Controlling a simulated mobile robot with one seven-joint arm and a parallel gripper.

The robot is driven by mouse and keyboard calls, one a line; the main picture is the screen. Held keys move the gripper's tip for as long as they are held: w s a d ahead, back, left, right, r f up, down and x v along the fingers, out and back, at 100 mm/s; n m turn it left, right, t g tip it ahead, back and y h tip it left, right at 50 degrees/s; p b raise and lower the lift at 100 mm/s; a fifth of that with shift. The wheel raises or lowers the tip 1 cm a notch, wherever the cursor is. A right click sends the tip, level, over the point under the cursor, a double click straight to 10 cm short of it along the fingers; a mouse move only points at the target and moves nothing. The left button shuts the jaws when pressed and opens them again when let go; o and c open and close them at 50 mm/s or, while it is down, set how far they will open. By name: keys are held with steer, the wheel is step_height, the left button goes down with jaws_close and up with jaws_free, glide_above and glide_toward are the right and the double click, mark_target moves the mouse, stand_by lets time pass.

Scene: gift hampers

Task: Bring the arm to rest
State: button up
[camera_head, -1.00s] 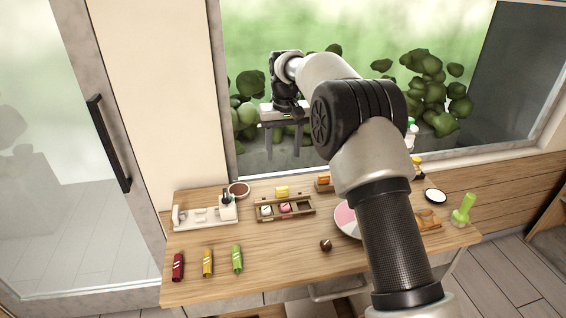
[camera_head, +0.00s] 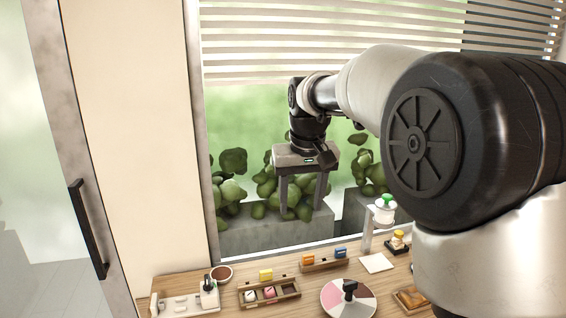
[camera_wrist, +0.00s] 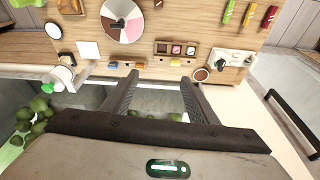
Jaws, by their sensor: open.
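My arm reaches across the right of the head view, its large dark joint close to the camera. My gripper (camera_head: 302,208) hangs at its far end, fingers pointing down, in front of the window and above the back of the table. Its two fingers are spread wide apart with nothing between them. In the wrist view my gripper (camera_wrist: 160,78) also shows open and empty, with the table's edge beyond the fingertips. It touches nothing that I can see.
The wooden table (camera_head: 235,310) bears a compartment box (camera_head: 297,293), a round three-coloured disc (camera_head: 334,301), a small brown bowl (camera_head: 221,273), a white card (camera_head: 377,263) and a stand with a green top (camera_head: 384,209). A door handle (camera_head: 88,229) is at left. Air around my gripper is clear.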

steer(key=s+d+r+m+t+p, duration=0.1)
steer(key=s+d+r, duration=0.2)
steer(key=s, duration=0.4)
steer(key=s+d+r+p, duration=0.1)
steer(key=s+d+r, duration=0.15)
steer(key=s, duration=0.35)
steer(key=s+d+f, duration=0.2)
steer(key=s, duration=0.6)
steer(key=s+d+f+m+t+p, duration=0.1)
steer(key=s+d+f, duration=0.1)
steer(key=s, duration=0.6)
steer(key=shift+d+f+t, duration=0.3)
steer(key=shift+d+f, duration=0.05)
